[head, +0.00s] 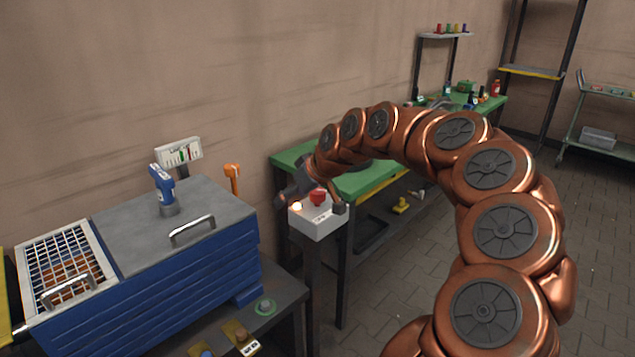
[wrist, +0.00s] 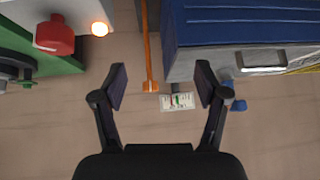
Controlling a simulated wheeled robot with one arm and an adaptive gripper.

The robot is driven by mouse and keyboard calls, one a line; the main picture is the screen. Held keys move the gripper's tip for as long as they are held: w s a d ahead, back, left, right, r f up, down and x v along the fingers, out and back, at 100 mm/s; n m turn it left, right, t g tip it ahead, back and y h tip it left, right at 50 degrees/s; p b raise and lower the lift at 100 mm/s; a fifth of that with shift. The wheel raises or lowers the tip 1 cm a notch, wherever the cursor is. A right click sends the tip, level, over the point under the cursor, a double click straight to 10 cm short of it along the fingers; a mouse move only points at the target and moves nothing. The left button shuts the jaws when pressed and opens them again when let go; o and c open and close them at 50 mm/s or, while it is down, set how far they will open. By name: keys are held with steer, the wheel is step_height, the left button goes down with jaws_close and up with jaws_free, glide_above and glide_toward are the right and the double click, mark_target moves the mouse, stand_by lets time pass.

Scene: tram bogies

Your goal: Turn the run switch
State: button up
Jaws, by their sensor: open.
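A pale control box (head: 318,222) stands on a dark post, with a red knob (head: 317,197) and a lit lamp (head: 297,206) on top. I cannot read which control is the run switch. My gripper (head: 312,204) is at the pale box, partly covering it. In the wrist view my gripper (wrist: 161,84) is open and empty; the red knob (wrist: 54,37) is up left, outside the fingers.
A blue cabinet (head: 170,275) with a grey top and wire basket (head: 65,262) stands at left. A blue tool (head: 162,185) and an orange upright (head: 232,177) rise there. A green bench (head: 365,180) is behind my gripper.

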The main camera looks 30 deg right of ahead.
steer(key=m+t+h+p, duration=0.1)
steer(key=m+h, duration=0.1)
glide_toward(318, 191)
steer(key=x, duration=0.3)
steer(key=shift+t, duration=0.3)
steer(key=shift+p+x, duration=0.8)
steer(key=shift+x, duration=2.9)
steer(key=shift+f, duration=0.1)
steer(key=c, duration=1.2)
steer(key=shift+o, duration=0.2)
